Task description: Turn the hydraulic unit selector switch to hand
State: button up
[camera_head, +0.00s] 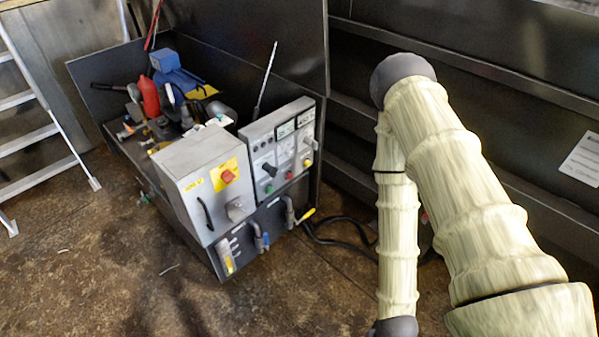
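The hydraulic unit (196,262) stands left of centre, a dark open-topped housing with a grey box (185,161) and a grey control panel (257,136) at its front. The panel carries a black selector switch (270,170) at its lower middle, with small coloured buttons and labelled plates around it. Its lettering and exact setting are too small to read. The grey box has a red knob on a yellow plate (228,176) and a grey rotary handle (236,210). My arm hangs on the right, clear of the panel. My gripper is out of the picture.
Blue-handled and yellow-handled levers (304,216) stick out below the panel. Black hoses (340,232) run over the floor at its right. A ladder (38,120) stands at the left. A dark ribbed wall (500,100) is behind my arm. The brown floor (110,270) in front is mostly clear.

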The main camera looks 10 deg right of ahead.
aim_at(272, 170)
jog(key=z, duration=1.1)
jog(key=i, duration=0.35)
jog(key=u, duration=1.25)
